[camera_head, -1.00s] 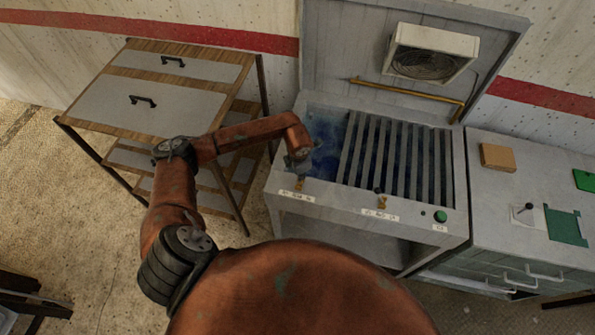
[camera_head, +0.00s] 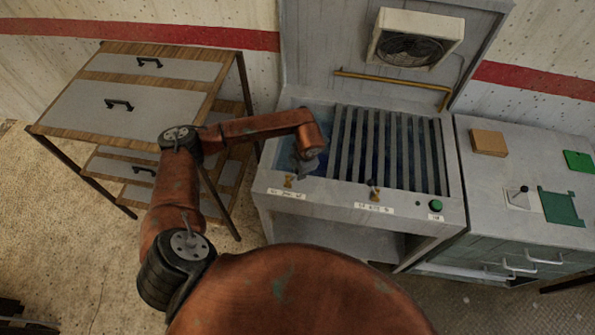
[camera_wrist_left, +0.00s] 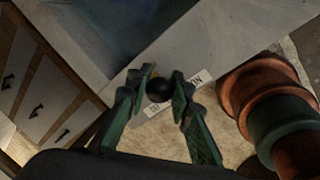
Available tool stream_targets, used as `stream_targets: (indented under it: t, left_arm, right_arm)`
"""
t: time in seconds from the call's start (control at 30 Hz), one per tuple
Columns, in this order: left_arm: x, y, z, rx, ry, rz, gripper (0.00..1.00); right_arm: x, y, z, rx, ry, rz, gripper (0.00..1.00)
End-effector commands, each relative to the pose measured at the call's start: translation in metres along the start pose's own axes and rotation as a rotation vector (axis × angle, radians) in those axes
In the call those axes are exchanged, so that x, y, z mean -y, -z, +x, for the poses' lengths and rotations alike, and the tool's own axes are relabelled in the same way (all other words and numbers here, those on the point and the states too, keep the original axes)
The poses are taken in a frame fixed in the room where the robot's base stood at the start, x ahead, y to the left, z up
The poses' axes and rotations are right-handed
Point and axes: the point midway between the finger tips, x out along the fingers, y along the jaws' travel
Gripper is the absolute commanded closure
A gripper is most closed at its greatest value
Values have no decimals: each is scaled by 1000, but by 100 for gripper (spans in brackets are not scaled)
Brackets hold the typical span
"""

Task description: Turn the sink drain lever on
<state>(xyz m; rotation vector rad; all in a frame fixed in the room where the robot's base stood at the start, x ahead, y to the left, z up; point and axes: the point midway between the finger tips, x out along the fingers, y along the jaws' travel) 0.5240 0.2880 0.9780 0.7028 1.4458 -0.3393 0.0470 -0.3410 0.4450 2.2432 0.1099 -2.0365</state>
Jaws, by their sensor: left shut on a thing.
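The grey sink unit (camera_head: 400,207) has two small levers on its front edge. The left lever (camera_head: 288,181) has a brass base and stands behind a white label (camera_head: 286,193). Its black ball knob (camera_wrist_left: 160,89) is between the two green fingers of my left gripper (camera_wrist_left: 159,88) in the left wrist view. My left gripper (camera_head: 308,168) is shut on this knob, just right of the brass base in the head view. A label with "ON" (camera_wrist_left: 197,80) shows beside the knob. My right gripper is not in view.
The second lever (camera_head: 374,190) and a green button (camera_head: 436,206) are farther right on the front edge. Slats (camera_head: 385,150) cover much of the basin. A wooden drawer table (camera_head: 90,110) stands left. A grey cabinet (camera_head: 477,185) with a brown block (camera_head: 488,142) adjoins on the right.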

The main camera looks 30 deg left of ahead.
Motion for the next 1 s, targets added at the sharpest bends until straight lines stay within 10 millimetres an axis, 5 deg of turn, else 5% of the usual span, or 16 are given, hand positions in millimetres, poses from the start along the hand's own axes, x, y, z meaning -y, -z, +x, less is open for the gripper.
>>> stream_targets:
  t: [0.3, 0.33, 0.57, 1.0]
  left_arm:
    - [5, -3, -1, 7, 9, 5, 100]
    - [5, -3, -1, 7, 9, 5, 78]
    - [3, -1, 0, 3, 6, 3, 62]
    - [1, -1, -14, 3, 3, 1, 62]
  right_arm:
    - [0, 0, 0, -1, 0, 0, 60]
    - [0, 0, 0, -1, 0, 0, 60]
    - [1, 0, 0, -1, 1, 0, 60]
    - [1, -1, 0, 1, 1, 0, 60]
